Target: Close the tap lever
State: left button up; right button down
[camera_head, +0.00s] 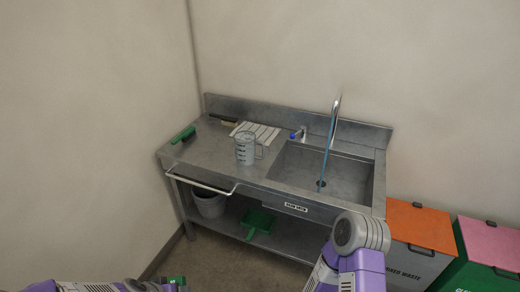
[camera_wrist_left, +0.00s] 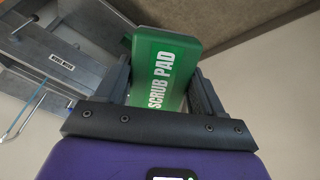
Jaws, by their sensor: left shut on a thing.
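The tap (camera_head: 335,108) stands at the back of the sink basin (camera_head: 345,178). A thin blue stream (camera_head: 325,165) runs from its spout down to the basin floor. A small blue-tipped lever (camera_head: 297,135) sits on the back edge, left of the tap. It is too small to tell its exact angle. My left gripper (camera_wrist_left: 166,80) is shut on a green scrub pad (camera_wrist_left: 163,70), far from the lever, low in front of the bench. My right arm shows at the bottom, but its gripper is hidden.
A clear measuring jug (camera_head: 245,149), a striped cloth (camera_head: 262,134) and a green-handled brush (camera_head: 183,135) lie on the steel bench (camera_head: 205,155). A front rail (camera_head: 200,185) sticks out. Orange (camera_head: 418,224) and pink (camera_head: 490,243) lidded bins stand right of it.

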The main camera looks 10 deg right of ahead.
aim_at(303, 129)
jog(key=u, duration=0.3)
jog(key=i, duration=1.25)
jog(key=z, duration=0.75)
